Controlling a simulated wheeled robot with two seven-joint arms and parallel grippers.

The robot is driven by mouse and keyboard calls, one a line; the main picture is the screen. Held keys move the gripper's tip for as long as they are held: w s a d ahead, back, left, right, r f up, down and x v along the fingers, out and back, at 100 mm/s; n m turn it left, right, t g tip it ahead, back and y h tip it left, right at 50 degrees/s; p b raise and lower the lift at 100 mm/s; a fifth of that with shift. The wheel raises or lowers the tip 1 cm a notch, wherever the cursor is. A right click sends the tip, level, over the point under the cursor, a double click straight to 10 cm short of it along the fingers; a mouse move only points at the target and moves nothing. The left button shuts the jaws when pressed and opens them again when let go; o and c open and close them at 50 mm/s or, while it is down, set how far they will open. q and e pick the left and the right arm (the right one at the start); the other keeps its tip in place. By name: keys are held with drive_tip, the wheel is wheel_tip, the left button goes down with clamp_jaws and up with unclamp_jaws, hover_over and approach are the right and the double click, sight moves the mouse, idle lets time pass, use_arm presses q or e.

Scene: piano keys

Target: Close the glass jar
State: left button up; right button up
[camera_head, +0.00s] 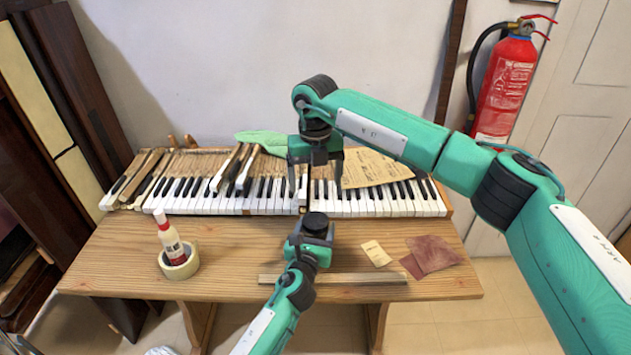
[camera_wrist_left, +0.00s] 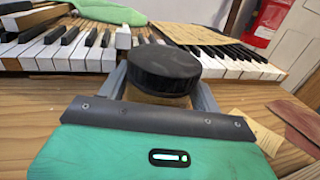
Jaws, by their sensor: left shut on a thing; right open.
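A glass jar with a black round lid (camera_head: 316,222) is between the fingers of my left gripper (camera_head: 315,234), at the table's keyboard side. In the left wrist view the lid (camera_wrist_left: 164,68) is large and covers the jar's top. Only a tan strip of the jar body (camera_wrist_left: 157,98) shows below it, between the two grey fingers. The lid looks level; whether it is screwed tight cannot be told. My left gripper is shut on the jar. My right gripper (camera_head: 315,186) is open and empty, pointing down above the piano keys just behind the jar.
The piano keyboard (camera_head: 382,205) fills the back of the wooden table (camera_head: 232,235). A glue bottle (camera_head: 168,236) and tape roll (camera_head: 180,267) stand left. A wooden strip (camera_head: 360,280) lies in front; sandpaper (camera_head: 432,253) and a paper card (camera_head: 376,252) lie right. Loose keys (camera_head: 135,178) lie back left.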

use_arm(q)
drive_tip(key=o, duration=2)
drive_tip(key=shift+c, duration=0.2)
drive_tip(key=v, duration=1.3)
drive_tip(key=shift+s+a, duration=0.15)
drive_tip(key=shift+s, duration=0.2)
